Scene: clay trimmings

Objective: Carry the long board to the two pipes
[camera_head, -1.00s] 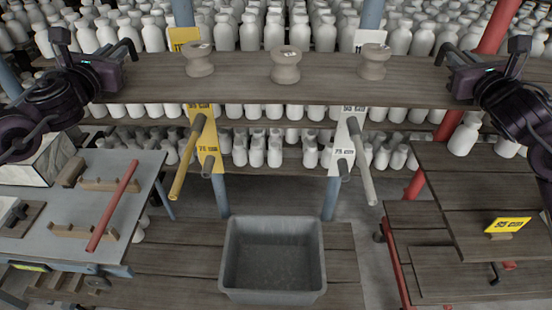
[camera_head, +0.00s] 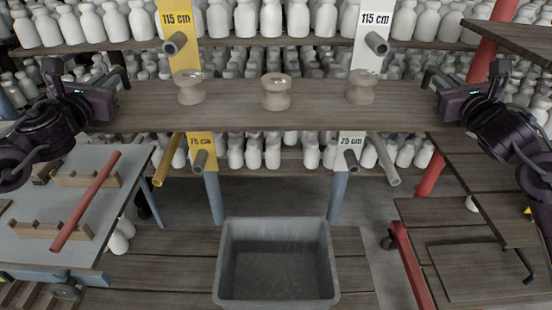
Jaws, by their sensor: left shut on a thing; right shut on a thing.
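The long brown wooden board (camera_head: 325,115) lies roughly level across the middle of the picture. Three beige spools stand upright on it: left (camera_head: 190,88), middle (camera_head: 276,93) and right (camera_head: 361,88). My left gripper (camera_head: 120,82) is shut on the board's left end, my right gripper (camera_head: 433,84) on its right end. Above and behind the board, one pipe (camera_head: 174,42) is at a yellow 115 cm sign and one (camera_head: 376,43) at a white 115 cm sign. Below it, shorter pipes (camera_head: 200,161) (camera_head: 351,162) are at 75 cm signs. A yellow pipe (camera_head: 169,162) and a grey pipe (camera_head: 383,160) also stick out there.
Shelves of white bottles (camera_head: 270,20) fill the back. A grey bin (camera_head: 320,291) stands below the board. A table with a red rod (camera_head: 86,201) is at left. Wooden surfaces (camera_head: 470,222) and a red post (camera_head: 431,173) are at right, with another plank (camera_head: 515,42) at upper right.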

